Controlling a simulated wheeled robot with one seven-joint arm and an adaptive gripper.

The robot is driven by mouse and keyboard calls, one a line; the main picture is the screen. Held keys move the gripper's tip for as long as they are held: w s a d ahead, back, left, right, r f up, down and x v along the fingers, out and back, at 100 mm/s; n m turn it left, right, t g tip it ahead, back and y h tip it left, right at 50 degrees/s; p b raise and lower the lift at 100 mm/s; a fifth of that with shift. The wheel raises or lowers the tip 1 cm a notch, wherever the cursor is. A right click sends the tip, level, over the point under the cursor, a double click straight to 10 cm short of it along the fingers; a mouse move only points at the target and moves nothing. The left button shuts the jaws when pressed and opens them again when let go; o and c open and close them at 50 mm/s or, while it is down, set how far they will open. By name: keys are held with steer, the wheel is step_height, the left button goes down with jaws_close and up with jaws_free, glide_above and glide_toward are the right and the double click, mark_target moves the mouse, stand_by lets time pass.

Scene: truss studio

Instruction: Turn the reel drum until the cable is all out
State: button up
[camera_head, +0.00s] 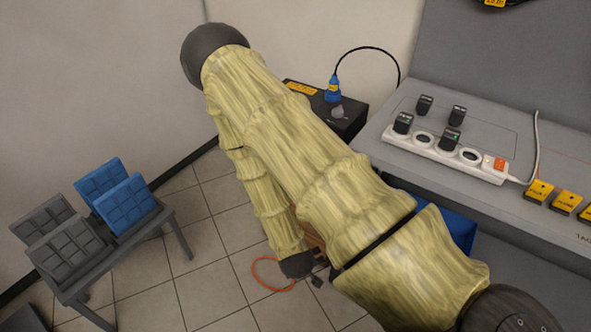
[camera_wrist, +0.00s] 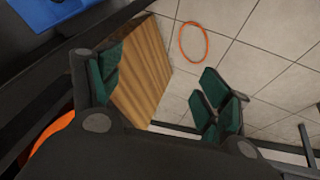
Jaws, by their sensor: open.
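My gripper (camera_wrist: 163,82) is open, with green-padded fingers spread apart. An orange curved thing (camera_wrist: 50,135) is partly hidden at the lower left of the wrist view. The reel drum is not clearly visible.
A grey bench (camera_head: 510,215) at right carries a white power strip (camera_head: 440,158) with plugs. A blue bin (camera_head: 462,232) is below it. A black box (camera_head: 350,118) with a blue connector (camera_head: 333,90) stands behind. A rack (camera_head: 135,252) holds panels at left. Floor between is open.

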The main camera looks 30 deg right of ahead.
steer(key=w+d+m+t+h+b, duration=0.2)
steer(key=w+d+h+b, duration=0.15)
steer(key=w+b, duration=0.5)
steer(key=w+d+m+t+h+b, duration=0.25)
steer(key=w+d+b, duration=0.3)
steer(key=w, duration=0.65)
steer(key=w+d+r+m+g+h+b, duration=0.2)
steer(key=w+r+m+h+b, duration=0.55)
steer(key=w+b, duration=0.6)
steer(key=shift+n+t+y, duration=0.25)
steer(key=shift+n+y, duration=0.05)
steer(key=shift+y, duration=0.15)
steer(key=d+b, duration=0.4)
steer(key=d, duration=0.1)
steer(key=d+b, duration=0.1)
steer(key=d, duration=0.2)
steer(key=shift+w+d+r+b, duration=0.1)
steer(key=shift+w+r+b, duration=0.1)
steer(key=shift+w+b, duration=0.2)
steer(key=shift+w+d+r, duration=0.15)
steer(key=shift+w+d, duration=0.15)
steer(key=shift+d, duration=0.35)
steer(key=c, duration=1.5)
steer(key=shift+o, duration=0.2)
